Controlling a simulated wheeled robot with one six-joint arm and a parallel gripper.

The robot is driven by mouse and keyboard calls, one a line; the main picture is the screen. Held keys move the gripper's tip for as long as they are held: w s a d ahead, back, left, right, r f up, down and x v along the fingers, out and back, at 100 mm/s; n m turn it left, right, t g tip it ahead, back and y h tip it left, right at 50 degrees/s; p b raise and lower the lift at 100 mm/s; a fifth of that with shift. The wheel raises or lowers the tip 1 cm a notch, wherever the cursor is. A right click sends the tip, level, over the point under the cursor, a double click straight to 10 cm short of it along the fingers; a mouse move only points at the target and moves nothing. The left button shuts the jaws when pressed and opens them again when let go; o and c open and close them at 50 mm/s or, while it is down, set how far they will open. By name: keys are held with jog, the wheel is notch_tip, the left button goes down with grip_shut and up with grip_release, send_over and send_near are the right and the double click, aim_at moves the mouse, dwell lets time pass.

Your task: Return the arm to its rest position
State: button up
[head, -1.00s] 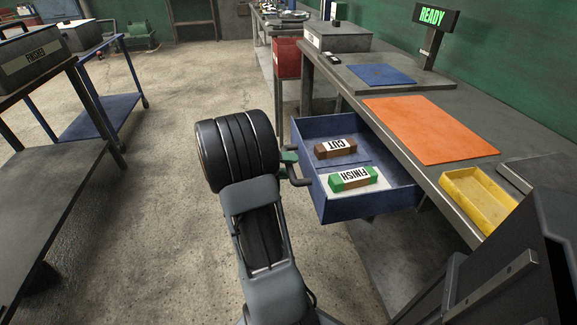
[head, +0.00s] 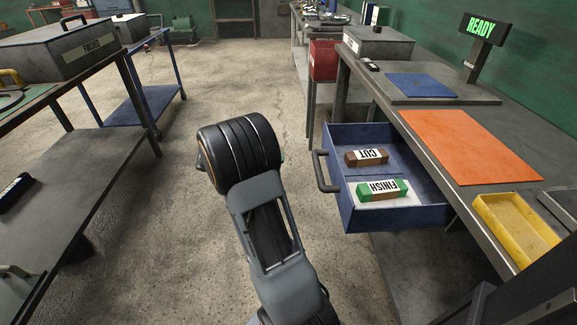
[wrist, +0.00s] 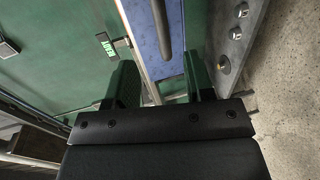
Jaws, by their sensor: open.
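My arm reaches forward over the floor in the head view, where its dark wrist hides the gripper. In the wrist view my gripper (wrist: 160,80) shows two green fingers spread apart with nothing between them. The blue drawer (head: 400,219) stands pulled out below the bench. Its dark handle (head: 320,172) is to the right of my arm and apart from it. In the wrist view a blue panel with a dark bar, seemingly the drawer front and handle (wrist: 162,35), lies beyond the fingers. The drawer holds a brown CUT bar (head: 366,157) and a green FINISH bar (head: 382,190).
The bench at right carries an orange mat (head: 470,145), a blue mat (head: 421,86), a yellow tray (head: 516,230) and a READY sign (head: 481,27). A grey table (head: 70,185) stands at left. A blue cart (head: 140,105) is behind it. The floor between is clear.

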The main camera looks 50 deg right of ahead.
jog(key=shift+w+a+r, duration=0.15)
jog(key=shift+w+a, duration=0.2)
dwell(0.5)
notch_tip(320, 180, down, 5)
jog(key=a+n+t+y, duration=0.2)
jog(key=n, duration=0.2)
jog(key=s+a+r+n+t+y+p, duration=0.2)
jog(key=a+r+n+t+y+p, duration=0.25)
jog(key=a, duration=0.45)
jog(key=s+a+r+t+y+p, duration=0.2)
jog(key=a+r+t+p, duration=0.2)
jog(key=a+r+p, duration=0.3)
jog(key=s+a+r+t+y+p, duration=0.2)
jog(key=a+r+t+p, duration=0.2)
jog(key=r, duration=1)
jog(key=a+n+p, duration=0.1)
jog(key=a+p, duration=0.2)
jog(key=p, duration=0.2)
jog(key=shift+a+r+p, duration=0.15)
jog(key=shift+r+p, duration=0.15)
jog(key=shift+p, duration=0.1)
jog(key=shift+c, duration=0.5)
